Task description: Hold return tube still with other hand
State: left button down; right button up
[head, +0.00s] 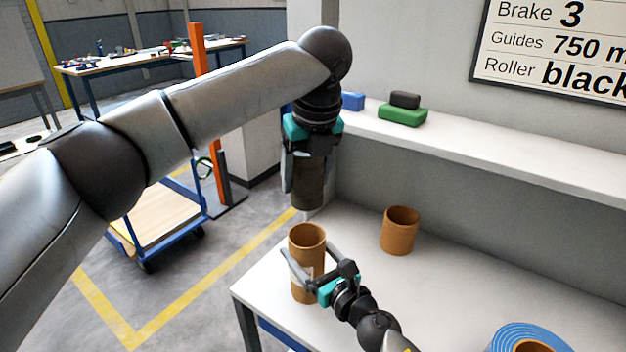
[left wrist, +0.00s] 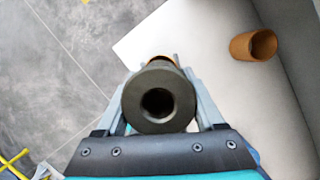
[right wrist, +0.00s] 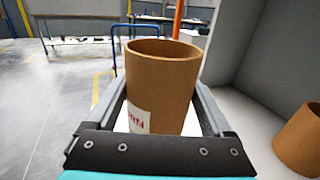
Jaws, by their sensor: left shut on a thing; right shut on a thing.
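The return tube is a brown cardboard cylinder (head: 307,240) standing upright near the table's left corner. My right gripper (head: 304,279) is shut around it from the front right. In the right wrist view the tube (right wrist: 160,85) sits between both fingers, with a white label with red letters partly hidden low on it. My left gripper (head: 304,185) is above the tube, pointing down, shut on a dark grey hollow cylinder (head: 308,190). In the left wrist view the dark cylinder (left wrist: 148,113) shows its round bore and covers most of the brown tube below it.
A second brown tube (head: 399,230) stands on the white table (head: 440,285) to the right. A blue coil (head: 530,337) lies at the front right. Green (head: 402,115) and black (head: 405,99) blocks rest on the ledge behind. The table between the second tube and the coil is clear.

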aim_at(314, 187)
pick_arm(q)
jog(key=shift+s+a+f, duration=0.1)
jog(key=shift+s+f, duration=0.05)
jog(key=shift+f, duration=5.65)
pick_arm(e)
jog(key=shift+s+a+r, duration=0.15)
jog(key=shift+s, duration=0.05)
pick_arm(q)
grip_release()
jog(key=shift+f, duration=0.1)
pick_arm(e)
jog(key=shift+d, duration=0.2)
pick_arm(q)
jog(key=v, duration=1.2)
jog(key=shift+w+r, duration=0.25)
pick_arm(e)
jog(key=shift+w+f, duration=0.15)
jog(key=shift+f, duration=0.1)
pick_arm(q)
jog(key=shift+s+d+r, duration=0.15)
jog(key=shift+d+r, duration=0.1)
jog(key=shift+r, duration=0.3)
